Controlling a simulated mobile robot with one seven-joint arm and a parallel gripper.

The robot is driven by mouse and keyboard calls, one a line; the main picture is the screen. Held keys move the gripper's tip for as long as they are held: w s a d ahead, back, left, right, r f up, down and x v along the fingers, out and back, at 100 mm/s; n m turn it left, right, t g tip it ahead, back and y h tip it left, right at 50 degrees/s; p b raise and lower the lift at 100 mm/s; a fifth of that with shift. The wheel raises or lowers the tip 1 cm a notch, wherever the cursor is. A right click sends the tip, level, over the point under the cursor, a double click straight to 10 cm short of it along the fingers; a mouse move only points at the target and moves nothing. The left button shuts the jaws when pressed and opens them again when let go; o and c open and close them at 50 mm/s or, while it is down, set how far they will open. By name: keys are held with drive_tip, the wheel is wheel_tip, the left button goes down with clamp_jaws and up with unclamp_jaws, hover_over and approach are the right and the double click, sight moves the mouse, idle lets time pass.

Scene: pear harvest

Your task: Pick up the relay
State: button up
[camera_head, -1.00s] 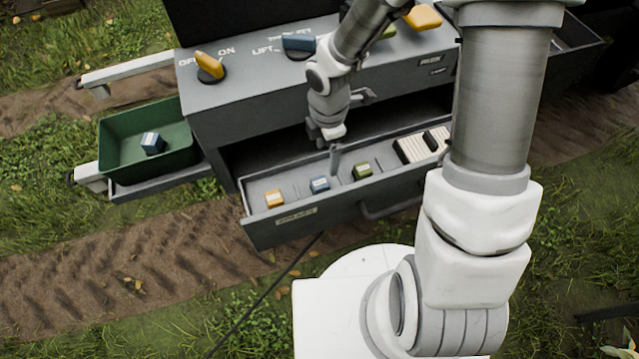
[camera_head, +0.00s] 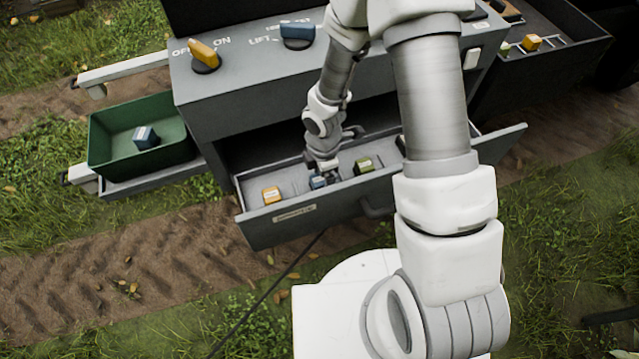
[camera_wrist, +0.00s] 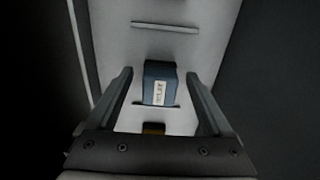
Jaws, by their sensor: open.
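A blue block labelled as a relay (camera_wrist: 160,84) lies in the open drawer; in the head view this blue block (camera_head: 318,182) is partly hidden by my gripper. My gripper (camera_wrist: 159,74) is open, with one finger to the left and one to the right of the relay in the wrist view. Gaps show between the relay and both fingers. In the head view my gripper (camera_head: 323,172) is down inside the drawer at the relay.
The cabinet top with a yellow knob (camera_head: 203,54) and a blue knob (camera_head: 298,31) overhangs the drawer's back. Another tray holds a yellow block (camera_head: 532,42).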

clamp_jaws()
idle(0.4)
